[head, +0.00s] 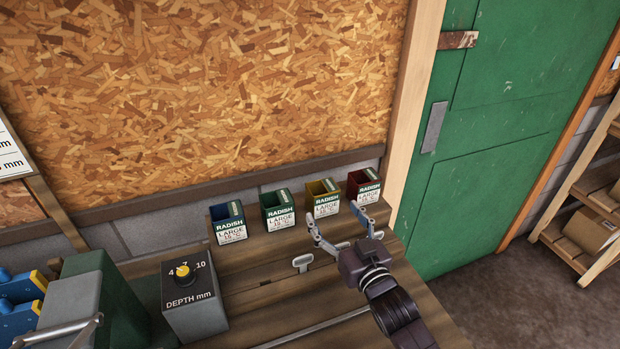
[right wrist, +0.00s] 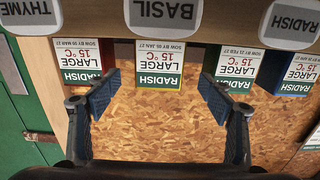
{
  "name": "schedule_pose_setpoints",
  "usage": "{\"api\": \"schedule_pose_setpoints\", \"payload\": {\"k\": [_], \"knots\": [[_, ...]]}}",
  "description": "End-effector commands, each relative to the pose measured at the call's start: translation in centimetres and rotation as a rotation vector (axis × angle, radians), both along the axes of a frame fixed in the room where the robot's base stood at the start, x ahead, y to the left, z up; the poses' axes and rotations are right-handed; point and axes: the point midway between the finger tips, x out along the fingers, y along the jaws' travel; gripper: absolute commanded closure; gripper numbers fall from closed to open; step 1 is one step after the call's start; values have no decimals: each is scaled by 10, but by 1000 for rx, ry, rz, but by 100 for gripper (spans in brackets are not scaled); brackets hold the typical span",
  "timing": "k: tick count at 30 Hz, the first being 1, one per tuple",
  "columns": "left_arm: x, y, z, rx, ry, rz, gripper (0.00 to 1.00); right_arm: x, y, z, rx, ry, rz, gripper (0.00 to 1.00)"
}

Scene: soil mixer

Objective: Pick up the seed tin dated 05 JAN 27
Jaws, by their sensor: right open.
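Four seed tins stand in a row at the back of the wooden bench, all labelled RADISH LARGE 15 °C: blue (head: 228,224), green (head: 279,211), yellow (head: 325,206) and red (head: 364,192). In the right wrist view the labels are upside down. There the yellow tin (right wrist: 160,68) is centred, and its tiny date looks like 05 JAN 27. The green tin (right wrist: 237,68) seems to read a FEB 27 date and the red tin (right wrist: 82,62) a MAR 27 date. My right gripper (head: 335,217) is open and empty, in front of the yellow tin, which lies between its fingers (right wrist: 161,82) in the wrist view.
Name tags THYME (right wrist: 30,12), BASIL (right wrist: 163,14) and RADISH (right wrist: 290,22) show in the wrist view. A grey depth dial box (head: 193,304) stands front left on the bench. A chipboard wall (head: 200,100) rises behind the tins. A green door (head: 500,130) is at right.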

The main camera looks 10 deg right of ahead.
Motion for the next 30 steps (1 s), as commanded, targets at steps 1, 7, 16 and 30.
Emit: {"api": "schedule_pose_setpoints", "payload": {"k": [1, 7, 16, 30], "knots": [[-4, 0, 1, 1, 7, 0, 60, 0, 0, 0, -1, 3, -1, 26], [-5, 0, 4, 1, 10, 0, 60, 14, 2, 2, 0, 2, -1, 26], [-4, 0, 15, 1, 8, 0, 60, 40, 7, 5, 1, 2, -1, 26], [-3, 0, 25, 1, 7, 0, 60, 77, 14, 3, -1, 3, -1, 26]]}}
